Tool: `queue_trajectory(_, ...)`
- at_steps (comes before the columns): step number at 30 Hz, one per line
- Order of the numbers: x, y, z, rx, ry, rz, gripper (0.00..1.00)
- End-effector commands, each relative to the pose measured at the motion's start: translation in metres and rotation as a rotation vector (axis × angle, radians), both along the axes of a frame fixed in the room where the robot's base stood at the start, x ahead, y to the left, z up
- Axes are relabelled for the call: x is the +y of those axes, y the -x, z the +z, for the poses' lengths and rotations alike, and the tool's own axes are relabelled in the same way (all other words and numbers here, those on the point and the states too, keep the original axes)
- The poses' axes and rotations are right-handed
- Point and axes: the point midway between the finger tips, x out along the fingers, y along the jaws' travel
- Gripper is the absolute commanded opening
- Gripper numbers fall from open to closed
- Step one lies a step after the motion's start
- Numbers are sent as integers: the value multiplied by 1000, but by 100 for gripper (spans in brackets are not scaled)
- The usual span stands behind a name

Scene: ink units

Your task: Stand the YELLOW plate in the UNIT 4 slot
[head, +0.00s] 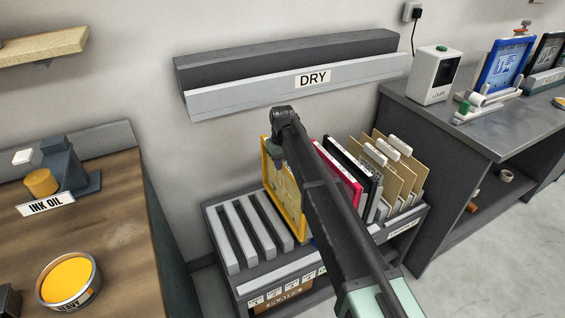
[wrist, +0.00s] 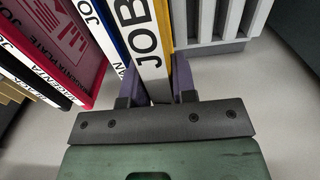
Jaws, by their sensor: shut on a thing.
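The yellow plate (head: 283,195) stands upright in the dark rack (head: 243,272) below the DRY shelf. My gripper (head: 275,151) is at its top edge, partly hidden by my arm in the head view. In the wrist view my gripper (wrist: 157,88) is shut on the plate's white JOB-labelled edge (wrist: 145,50), with the yellow face (wrist: 180,25) on its right. Stations stand on the right-hand bench, one holding a blue-framed plate (head: 503,64) and one a dark plate (head: 545,55). I cannot make out a UNIT 4 label or slot.
A magenta plate (head: 340,172) and several brown folders (head: 409,176) stand right of the yellow plate, close by. Grey empty slots (head: 247,228) lie to its left. The DRY shelf (head: 312,79) juts from the wall above. A white device (head: 432,75) stands on the bench.

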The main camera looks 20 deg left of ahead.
Motion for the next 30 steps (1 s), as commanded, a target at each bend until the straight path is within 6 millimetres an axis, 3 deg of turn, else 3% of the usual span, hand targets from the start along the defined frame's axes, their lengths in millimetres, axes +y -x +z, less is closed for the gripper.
queue_trajectory(1,0,0,-14,0,0,0,0)
queue_trajectory(15,0,0,-74,0,0,0,0)
queue_trajectory(30,0,0,-81,0,0,0,0)
